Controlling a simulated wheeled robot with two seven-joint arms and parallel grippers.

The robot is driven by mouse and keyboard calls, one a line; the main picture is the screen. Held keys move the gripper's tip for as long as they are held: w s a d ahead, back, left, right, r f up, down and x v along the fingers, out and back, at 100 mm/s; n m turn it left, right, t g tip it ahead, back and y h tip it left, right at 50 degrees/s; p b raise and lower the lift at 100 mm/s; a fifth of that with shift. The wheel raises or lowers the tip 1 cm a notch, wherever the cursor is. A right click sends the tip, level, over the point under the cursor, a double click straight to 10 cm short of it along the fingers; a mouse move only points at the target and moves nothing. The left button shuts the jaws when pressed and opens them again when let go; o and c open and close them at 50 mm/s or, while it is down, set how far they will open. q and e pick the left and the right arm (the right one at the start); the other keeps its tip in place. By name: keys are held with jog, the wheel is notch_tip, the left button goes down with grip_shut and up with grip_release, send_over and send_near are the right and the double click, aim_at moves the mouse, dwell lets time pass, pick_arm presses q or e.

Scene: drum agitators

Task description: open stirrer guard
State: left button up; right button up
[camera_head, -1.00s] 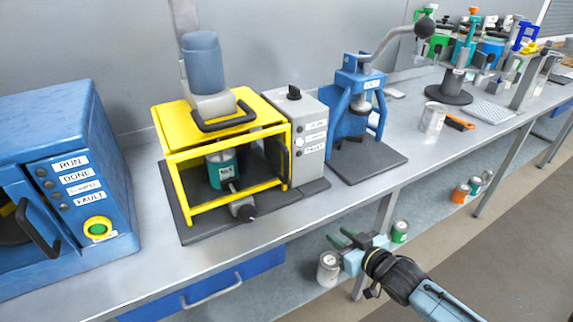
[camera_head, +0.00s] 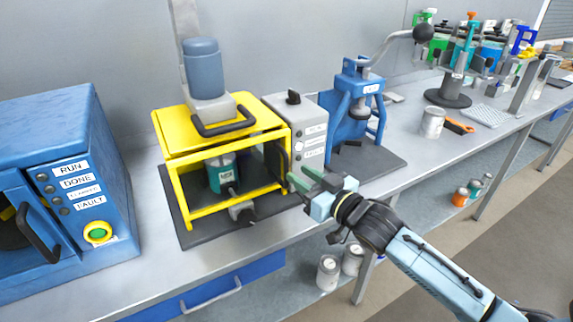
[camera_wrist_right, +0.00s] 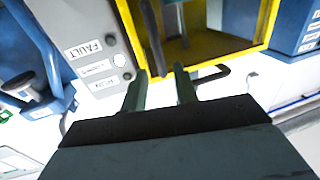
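The stirrer has a yellow frame guard (camera_head: 180,196) around its front, with a yellow top (camera_head: 172,132). A black handle (camera_head: 226,127) lies across the top front, under the blue-grey motor (camera_head: 203,68). A teal can (camera_head: 221,175) stands inside the frame. My right gripper (camera_head: 297,173) is open and empty at the frame's front right corner, below the grey control box. In the right wrist view the two green fingers (camera_wrist_right: 159,80) are apart, with a dark upright bar (camera_wrist_right: 152,38) beyond them; contact cannot be told. My left gripper is not in view.
The grey control box (camera_head: 312,118) adjoins the guard on the right. A blue press (camera_head: 350,112) with a long lever stands further right. A blue machine (camera_head: 66,170) with labelled lamps stands at left. Cans (camera_head: 328,271) sit on the lower shelf.

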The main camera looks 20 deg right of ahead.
aim_at(288, 167)
jog(key=shift+x, duration=2.95)
grip_shut()
